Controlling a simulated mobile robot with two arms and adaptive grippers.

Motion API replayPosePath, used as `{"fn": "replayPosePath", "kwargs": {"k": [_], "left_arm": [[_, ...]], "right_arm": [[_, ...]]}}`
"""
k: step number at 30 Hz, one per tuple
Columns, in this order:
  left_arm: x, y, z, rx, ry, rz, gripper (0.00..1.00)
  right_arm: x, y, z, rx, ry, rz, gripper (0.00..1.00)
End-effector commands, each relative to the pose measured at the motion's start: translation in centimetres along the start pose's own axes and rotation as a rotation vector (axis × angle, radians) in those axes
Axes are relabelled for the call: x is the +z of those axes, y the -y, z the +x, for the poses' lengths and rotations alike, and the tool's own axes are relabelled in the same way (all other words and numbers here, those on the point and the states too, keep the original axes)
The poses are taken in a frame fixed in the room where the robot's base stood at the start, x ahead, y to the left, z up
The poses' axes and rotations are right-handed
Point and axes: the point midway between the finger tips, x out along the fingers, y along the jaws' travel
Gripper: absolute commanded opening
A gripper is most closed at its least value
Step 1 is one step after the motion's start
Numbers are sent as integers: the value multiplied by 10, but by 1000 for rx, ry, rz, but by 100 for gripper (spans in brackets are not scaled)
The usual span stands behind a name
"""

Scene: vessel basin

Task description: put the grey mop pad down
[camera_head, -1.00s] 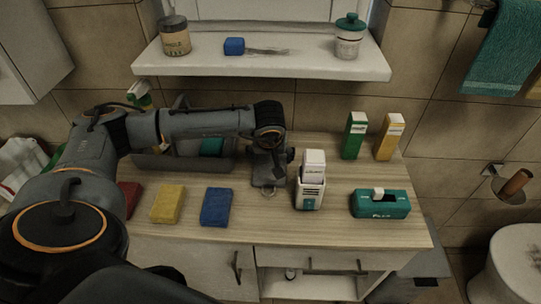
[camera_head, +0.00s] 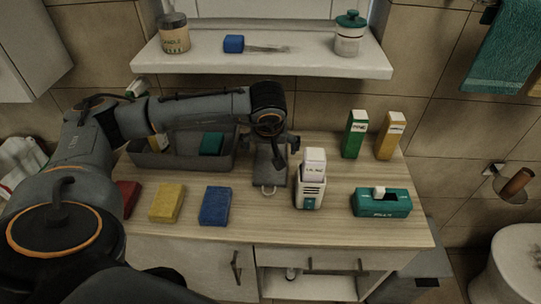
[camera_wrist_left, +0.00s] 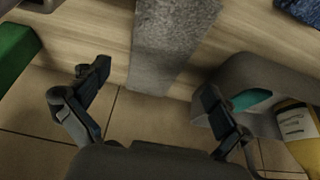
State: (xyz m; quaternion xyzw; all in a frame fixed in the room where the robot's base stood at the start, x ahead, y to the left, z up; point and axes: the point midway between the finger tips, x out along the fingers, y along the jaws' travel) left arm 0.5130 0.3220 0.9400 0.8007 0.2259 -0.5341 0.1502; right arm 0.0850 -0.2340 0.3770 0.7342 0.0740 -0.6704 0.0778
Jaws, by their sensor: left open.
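The grey mop pad (camera_head: 266,176) lies on the wooden counter (camera_head: 330,225), with a small loop at its near end. It also shows in the left wrist view (camera_wrist_left: 168,45) as a grey textured strip at top centre. My left gripper (camera_head: 272,146) is over the pad's far end, partly hidden by its own wrist in the head view. In the left wrist view its two fingers (camera_wrist_left: 152,82) are spread wide and empty, with the pad beyond them and apart from them. My right gripper is not in view.
A grey bin (camera_head: 190,160) with bottles and a green sponge stands left of the pad. A blue sponge (camera_head: 215,206) and yellow sponge (camera_head: 167,203) lie near the front. A shelf (camera_head: 265,60) overhangs behind.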

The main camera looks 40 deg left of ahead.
Motion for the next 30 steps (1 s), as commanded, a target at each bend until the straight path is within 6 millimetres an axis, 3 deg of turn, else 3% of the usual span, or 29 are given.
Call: {"fn": "replayPosePath", "kwargs": {"k": [6, 12, 30], "left_arm": [[0, 0, -43, 3, -3, 0, 100], [0, 0, -64, 1, 0, -1, 100], [0, 0, -67, 0, 1, -1, 100]], "right_arm": [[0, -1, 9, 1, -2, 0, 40], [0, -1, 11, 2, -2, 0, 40], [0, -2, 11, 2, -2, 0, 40]]}}
